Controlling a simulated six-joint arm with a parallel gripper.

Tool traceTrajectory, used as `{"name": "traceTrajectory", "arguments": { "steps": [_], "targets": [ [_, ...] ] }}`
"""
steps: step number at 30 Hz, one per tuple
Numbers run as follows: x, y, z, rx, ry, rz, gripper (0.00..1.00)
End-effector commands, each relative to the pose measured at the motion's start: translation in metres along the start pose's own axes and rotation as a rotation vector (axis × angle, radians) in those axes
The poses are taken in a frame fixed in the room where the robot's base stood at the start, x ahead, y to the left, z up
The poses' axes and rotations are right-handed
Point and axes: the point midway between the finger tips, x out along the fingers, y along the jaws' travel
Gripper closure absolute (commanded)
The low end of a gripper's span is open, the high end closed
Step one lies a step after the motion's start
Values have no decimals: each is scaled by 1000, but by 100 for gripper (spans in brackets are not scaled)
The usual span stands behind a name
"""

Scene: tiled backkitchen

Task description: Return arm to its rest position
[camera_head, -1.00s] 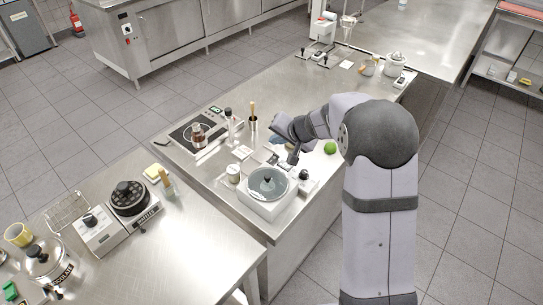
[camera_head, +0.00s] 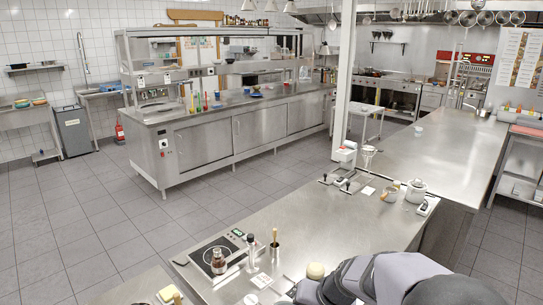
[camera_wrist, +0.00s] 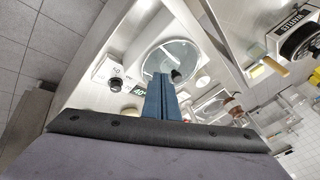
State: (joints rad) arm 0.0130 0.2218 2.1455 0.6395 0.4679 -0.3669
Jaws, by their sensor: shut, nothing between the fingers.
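My gripper (camera_wrist: 161,76) shows in the wrist view with its blue fingers together and nothing between them. It points at a white appliance with a round glass lid (camera_wrist: 172,60), which lies beyond the fingertips. The gap between fingertips and lid is hard to judge. In the head view my arm enters at the bottom right, bent over the near counter (camera_head: 335,225). The gripper itself cannot be made out there; the frame edge cuts off that area.
A round yellowish item (camera_head: 315,271) is close beside the arm. A white pot (camera_head: 415,191) stands farther back. The counter's middle is mostly clear.

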Motion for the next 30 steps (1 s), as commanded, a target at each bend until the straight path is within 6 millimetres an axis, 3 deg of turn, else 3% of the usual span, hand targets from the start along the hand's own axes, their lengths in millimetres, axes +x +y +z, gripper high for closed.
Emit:
{"name": "traceTrajectory", "arguments": {
  "steps": [1,3,6,12,18,30],
  "targets": [
    [-8,8,30,-28,-52,27,100],
    [-19,22,69,-64,-127,75,100],
    [-34,44,116,-104,-217,148,100],
    [-56,81,174,-156,-326,267,100],
    [-64,93,190,-172,-357,311,100],
    [-64,93,190,-172,-357,310,100]
  ]
}}
